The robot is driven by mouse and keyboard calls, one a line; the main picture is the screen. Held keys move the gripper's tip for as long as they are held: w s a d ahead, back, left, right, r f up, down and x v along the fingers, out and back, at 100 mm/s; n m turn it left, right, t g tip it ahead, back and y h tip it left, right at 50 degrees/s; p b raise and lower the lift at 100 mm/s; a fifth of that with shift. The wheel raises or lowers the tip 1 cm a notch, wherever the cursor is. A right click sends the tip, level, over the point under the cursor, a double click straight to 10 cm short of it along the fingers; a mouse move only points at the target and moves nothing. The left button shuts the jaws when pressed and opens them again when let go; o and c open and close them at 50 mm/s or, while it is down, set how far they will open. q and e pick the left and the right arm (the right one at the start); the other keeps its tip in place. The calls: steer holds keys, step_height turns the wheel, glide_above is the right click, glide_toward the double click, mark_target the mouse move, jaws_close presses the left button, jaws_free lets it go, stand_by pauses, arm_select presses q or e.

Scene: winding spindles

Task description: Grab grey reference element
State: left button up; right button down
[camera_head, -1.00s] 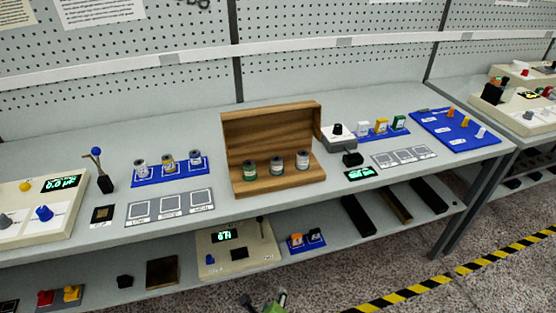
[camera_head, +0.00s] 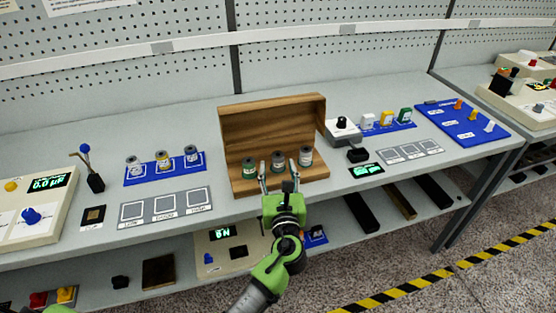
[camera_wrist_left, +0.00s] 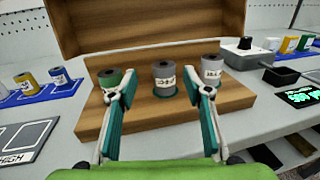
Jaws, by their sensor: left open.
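Three labelled spindles stand upright in an open wooden box on the bench: a green one (camera_head: 249,168) at left, a grey one (camera_head: 278,156) in the middle and a darker-topped grey one (camera_head: 306,156) at right. My left gripper (camera_head: 278,174) is open and empty in front of the box (camera_head: 272,127).
A blue tray (camera_head: 138,179) with several small spools lies left of the box. Right of it are a white device (camera_head: 343,133) and another blue tray (camera_head: 405,127). A lower shelf holds more devices. Flat label cards (camera_head: 166,205) lie at the front left.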

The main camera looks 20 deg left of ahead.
mark_target(278, 162)
arm_select(q)
steer(key=shift+d+f+p+x, duration=0.1)
steer(key=shift+x, duration=0.85)
steer(key=shift+d+f+p+x, duration=0.1)
steer(key=shift+f+x, duration=0.05)
steer(key=shift+x, duration=0.85)
steer(key=shift+d+f+p+x, duration=0.1)
steer(key=shift+x, duration=0.85)
steer(key=c, duration=1.2)
